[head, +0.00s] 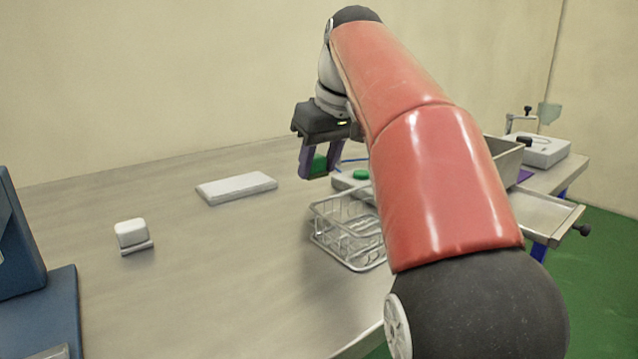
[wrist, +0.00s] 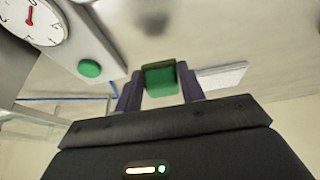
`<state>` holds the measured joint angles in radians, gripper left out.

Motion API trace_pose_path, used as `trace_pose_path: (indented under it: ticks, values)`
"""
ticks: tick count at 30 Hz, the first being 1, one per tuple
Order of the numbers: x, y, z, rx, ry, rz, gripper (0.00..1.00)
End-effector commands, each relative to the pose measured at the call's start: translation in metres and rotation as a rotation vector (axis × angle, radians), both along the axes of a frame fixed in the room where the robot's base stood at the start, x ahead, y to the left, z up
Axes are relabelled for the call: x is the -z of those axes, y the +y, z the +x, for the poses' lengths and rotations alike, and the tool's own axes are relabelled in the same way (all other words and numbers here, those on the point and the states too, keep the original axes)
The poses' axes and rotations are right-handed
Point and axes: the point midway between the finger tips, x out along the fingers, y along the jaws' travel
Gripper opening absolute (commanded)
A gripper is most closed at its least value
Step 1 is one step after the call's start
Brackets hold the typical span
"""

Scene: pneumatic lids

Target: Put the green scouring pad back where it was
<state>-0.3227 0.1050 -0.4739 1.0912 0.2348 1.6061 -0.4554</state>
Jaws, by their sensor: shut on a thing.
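The green scouring pad (wrist: 161,79) is between the two purple fingers of my gripper (wrist: 158,88) in the wrist view. In the head view the pad (head: 318,165) shows as a green block between the fingers of my gripper (head: 319,166). My gripper is shut on it and holds it above the table, beyond the wire basket. The place where the pad was before cannot be told from these frames.
A wire basket (head: 345,228) stands on the table (head: 200,270) near my arm. A white slab (head: 236,188) and a small white block (head: 131,233) lie to the left. A box with a green button (wrist: 89,68) and a dial (wrist: 32,18) is beside my gripper.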

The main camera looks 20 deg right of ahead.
Motion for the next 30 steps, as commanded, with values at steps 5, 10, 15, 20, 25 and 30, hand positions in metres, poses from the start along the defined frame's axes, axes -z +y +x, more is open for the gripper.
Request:
trace_pose_path:
  ticks: [5, 10, 15, 20, 25, 30]
  values:
    - [0.024, 0.0, -0.001, -0.001, 0.002, 0.0, 0.18]
    - [0.038, 0.0, 0.0, 0.0, 0.001, 0.001, 0.18]
    - [0.04, 0.0, 0.0, 0.0, -0.001, -0.001, 0.18]
    - [0.042, 0.0, 0.0, 0.0, 0.0, -0.001, 0.18]
    - [0.045, 0.0, 0.0, 0.001, -0.001, -0.002, 0.43]
    - [0.045, 0.0, 0.0, 0.0, 0.0, -0.001, 0.61]
